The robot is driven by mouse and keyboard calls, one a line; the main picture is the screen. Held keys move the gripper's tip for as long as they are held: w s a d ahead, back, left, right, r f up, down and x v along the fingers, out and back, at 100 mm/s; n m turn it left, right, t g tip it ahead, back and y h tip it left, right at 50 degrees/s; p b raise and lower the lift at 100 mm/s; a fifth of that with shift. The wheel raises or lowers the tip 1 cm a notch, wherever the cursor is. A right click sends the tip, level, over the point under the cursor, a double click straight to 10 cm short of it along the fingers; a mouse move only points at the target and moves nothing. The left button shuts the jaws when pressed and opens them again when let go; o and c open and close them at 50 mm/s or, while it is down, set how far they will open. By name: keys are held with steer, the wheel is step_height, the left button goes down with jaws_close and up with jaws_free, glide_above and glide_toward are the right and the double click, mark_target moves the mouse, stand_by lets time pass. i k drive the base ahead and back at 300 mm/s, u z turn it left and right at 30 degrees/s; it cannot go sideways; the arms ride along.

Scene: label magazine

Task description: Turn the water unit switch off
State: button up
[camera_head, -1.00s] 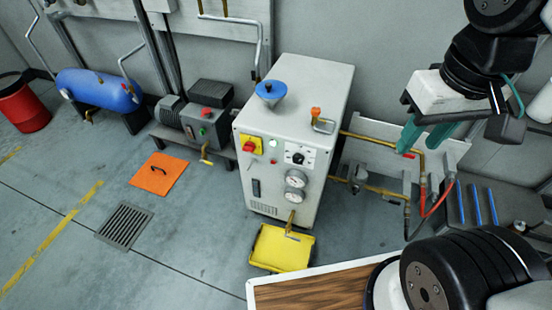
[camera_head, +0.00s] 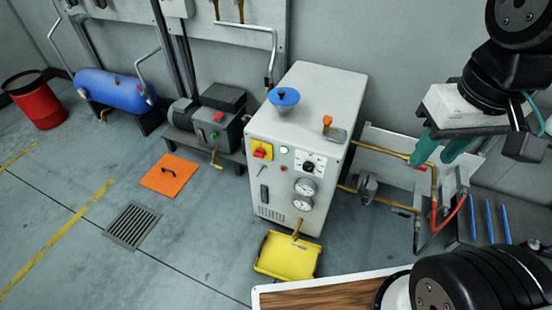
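The water unit (camera_head: 285,125) is a white upright cabinet with a blue funnel on top. A red rotary switch on a yellow plate (camera_head: 262,150) sits at the upper left of its front panel. A black knob on a white dial plate (camera_head: 309,167) is to the right, above two round gauges (camera_head: 304,194). Small green and red round parts lie between them. The exact angle of the red switch is too small to tell. My gripper (camera_head: 441,149) has two teal fingers, apart, with nothing between them. It is to the right of the cabinet in the picture, clear of the switch.
A yellow tray (camera_head: 273,268) is on the floor before the cabinet. A motor unit (camera_head: 214,125) on a bench and a blue tank (camera_head: 108,91) stand left. Pipes and a red hose (camera_head: 452,214) are right. Grey floor at front left is open, with an orange plate (camera_head: 168,176).

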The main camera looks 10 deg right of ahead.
mark_target(260, 154)
steer(key=z, duration=0.5)
steer(key=k, duration=1.2)
steer(key=u, duration=0.05)
steer(key=i, duration=0.3)
steer(key=u, duration=0.8)
steer(key=i, duration=1.05)
steer(key=z, duration=0.15)
